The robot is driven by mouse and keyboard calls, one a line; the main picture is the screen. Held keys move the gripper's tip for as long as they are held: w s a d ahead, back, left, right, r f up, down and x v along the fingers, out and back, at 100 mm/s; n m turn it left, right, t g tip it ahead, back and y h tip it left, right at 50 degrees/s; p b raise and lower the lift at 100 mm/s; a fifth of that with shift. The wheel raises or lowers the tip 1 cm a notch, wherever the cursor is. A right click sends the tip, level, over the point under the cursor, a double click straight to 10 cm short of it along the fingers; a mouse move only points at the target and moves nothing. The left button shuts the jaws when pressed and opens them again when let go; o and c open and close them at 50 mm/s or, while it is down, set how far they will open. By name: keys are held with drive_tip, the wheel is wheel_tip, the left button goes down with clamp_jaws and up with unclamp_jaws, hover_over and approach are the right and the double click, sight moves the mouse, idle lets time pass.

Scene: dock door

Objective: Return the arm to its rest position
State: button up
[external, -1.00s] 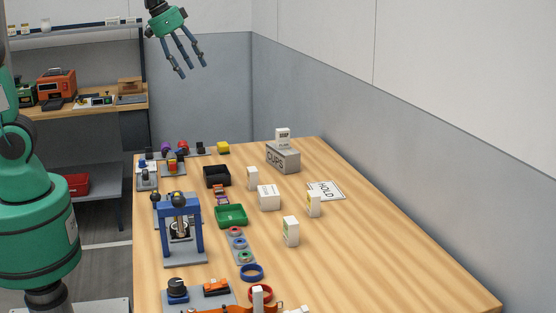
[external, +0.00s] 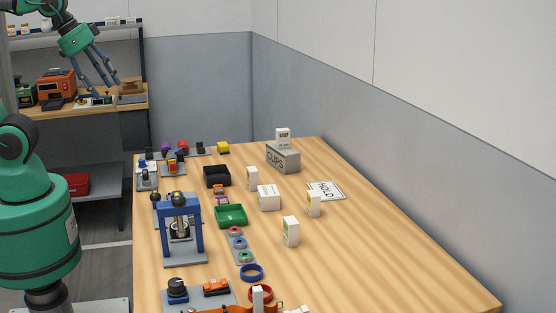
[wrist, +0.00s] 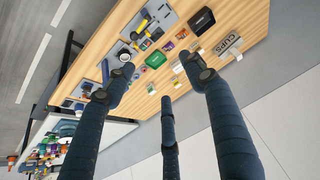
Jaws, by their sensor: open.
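My gripper (external: 97,77) is at the upper left of the external view, raised well above the floor and left of the wooden table (external: 390,265). Its fingers are spread, point down and to the right, and hold nothing. In the wrist view the dark fingers (wrist: 160,95) reach up the picture, apart, with nothing between them. The table and its items show beyond the fingertips at a distance. My gripper touches nothing that I can see.
The table holds a blue press (external: 182,228), a green tray (external: 231,216), a black bin (external: 216,177), a grey CUPS box (external: 283,158) and several white boxes. A back workbench (external: 60,109) stands behind my gripper. The table's right side is clear.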

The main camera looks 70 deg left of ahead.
drive_tip(key=shift+s+f, duration=0.2)
drive_tip(key=shift+s, duration=0.25)
drive_tip(key=shift+f, duration=0.1)
